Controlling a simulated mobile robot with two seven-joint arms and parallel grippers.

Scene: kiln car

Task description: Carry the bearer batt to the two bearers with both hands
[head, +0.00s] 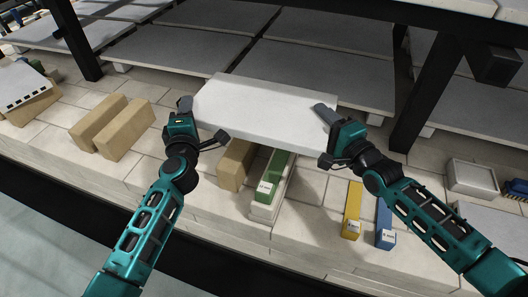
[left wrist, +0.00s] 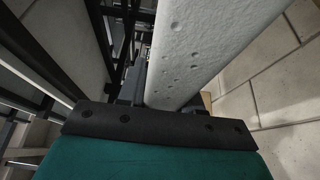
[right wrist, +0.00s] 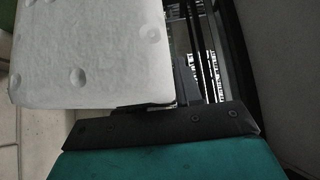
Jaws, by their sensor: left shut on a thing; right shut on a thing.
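The bearer batt, a pale slab (head: 262,108), is held up in front of me, roughly level. My left gripper (head: 196,122) is shut on its left end, and my right gripper (head: 327,137) is shut on its right end. The batt's pitted face fills part of the left wrist view (left wrist: 205,45) and the right wrist view (right wrist: 95,50). Two tan blocks (head: 97,122) (head: 124,128) stand side by side on the left of the brick deck, apart from the batt; they may be the bearers. Another tan block (head: 234,168) is partly hidden below the batt.
A green labelled block (head: 271,178) rests on a pale brick below the batt. Yellow (head: 353,208) and blue (head: 384,222) labelled blocks lie near the right arm. Dark posts (head: 425,95) and grey shelves (head: 180,48) stand behind. Bare brick lies between the tan pair and my left gripper.

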